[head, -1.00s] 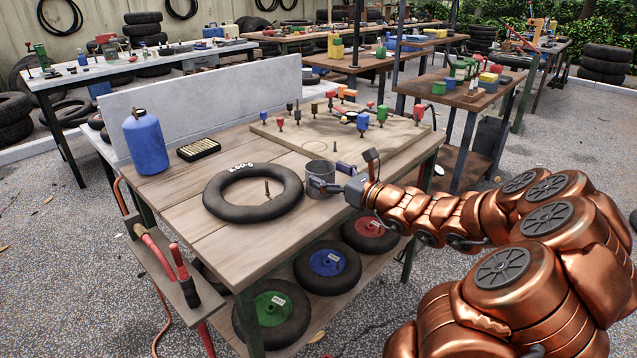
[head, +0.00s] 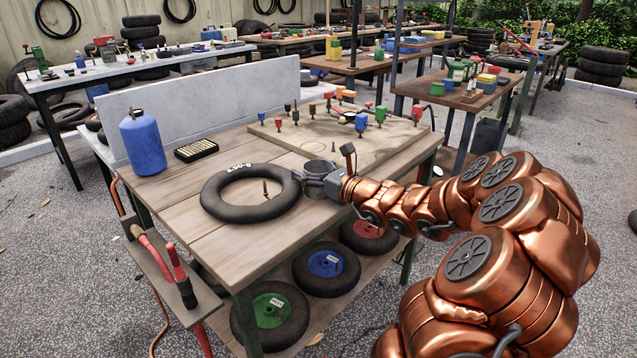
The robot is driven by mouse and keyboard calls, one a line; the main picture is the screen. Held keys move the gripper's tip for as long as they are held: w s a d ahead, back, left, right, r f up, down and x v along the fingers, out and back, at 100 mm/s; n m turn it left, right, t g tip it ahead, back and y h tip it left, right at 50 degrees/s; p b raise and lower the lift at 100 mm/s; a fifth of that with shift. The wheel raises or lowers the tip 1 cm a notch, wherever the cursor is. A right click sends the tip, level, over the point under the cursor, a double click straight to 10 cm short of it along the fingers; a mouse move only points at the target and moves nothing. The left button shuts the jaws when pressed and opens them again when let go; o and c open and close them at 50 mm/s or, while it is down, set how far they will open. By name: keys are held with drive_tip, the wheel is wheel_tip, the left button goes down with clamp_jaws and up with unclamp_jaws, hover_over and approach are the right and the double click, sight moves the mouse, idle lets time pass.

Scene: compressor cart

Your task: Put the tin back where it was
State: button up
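The tin (head: 319,166) is a grey, open-topped cylinder near the middle of the wooden workbench. It stands upright beside the right side of the black tyre, at the near edge of the pale board. My gripper (head: 313,184) is at the tin's near side and covers its lower part. The fingers overlap the tin, and I cannot tell whether they are closed on it. Whether the tin's base touches the surface is hidden.
The black tyre (head: 222,205) lies close on the left. The pale board (head: 395,143) carries several coloured fittings. A blue bottle (head: 142,144) and a dark tray (head: 196,150) stand at the back left.

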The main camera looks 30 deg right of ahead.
drive_tip(key=c, duration=0.7)
